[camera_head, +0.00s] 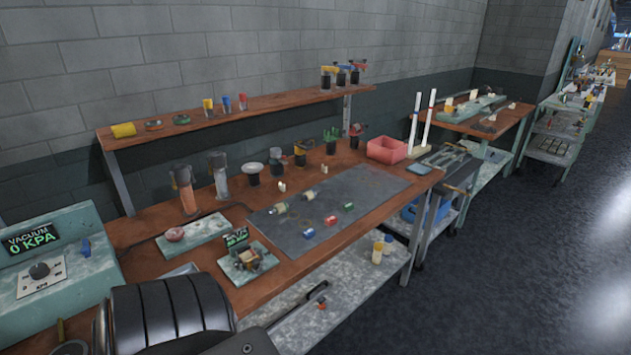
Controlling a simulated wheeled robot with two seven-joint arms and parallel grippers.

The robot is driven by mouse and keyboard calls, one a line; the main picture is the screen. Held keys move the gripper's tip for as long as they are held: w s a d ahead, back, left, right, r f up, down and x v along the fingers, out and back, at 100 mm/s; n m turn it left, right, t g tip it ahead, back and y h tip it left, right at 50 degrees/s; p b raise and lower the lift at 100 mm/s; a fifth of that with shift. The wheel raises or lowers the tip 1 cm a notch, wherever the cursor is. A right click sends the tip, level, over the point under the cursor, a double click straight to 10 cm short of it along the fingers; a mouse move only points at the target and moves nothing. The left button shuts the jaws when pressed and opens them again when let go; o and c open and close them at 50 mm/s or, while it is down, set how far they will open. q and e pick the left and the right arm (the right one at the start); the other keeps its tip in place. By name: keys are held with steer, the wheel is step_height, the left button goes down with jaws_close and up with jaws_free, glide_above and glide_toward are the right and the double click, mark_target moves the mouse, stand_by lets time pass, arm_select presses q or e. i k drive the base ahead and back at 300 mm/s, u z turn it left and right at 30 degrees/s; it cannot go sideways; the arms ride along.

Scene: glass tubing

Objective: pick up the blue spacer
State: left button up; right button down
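A small blue cylindrical piece (309,233), which looks like the blue spacer, lies on the dark mat (375,191) on the wooden workbench, near the mat's front edge. A red piece (331,221) and a green piece (349,206) lie to its right on the same mat. A pale green-and-yellow piece (281,208) and a pale piece with blue and yellow (309,195) lie farther back. Neither of my grippers shows; a black part of my own body fills the bottom left. Nothing is touching the blue piece.
A green instrument (246,258) stands left of the mat, with a vacuum gauge box (45,255) at far left. Holders and tools line the bench's back, under a raised shelf (255,113). A red bin (387,150) stands at the back right. Much of the mat is bare.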

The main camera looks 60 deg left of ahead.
mark_target(309, 234)
steer(key=i, duration=3.5)
steer(key=u, duration=3.15)
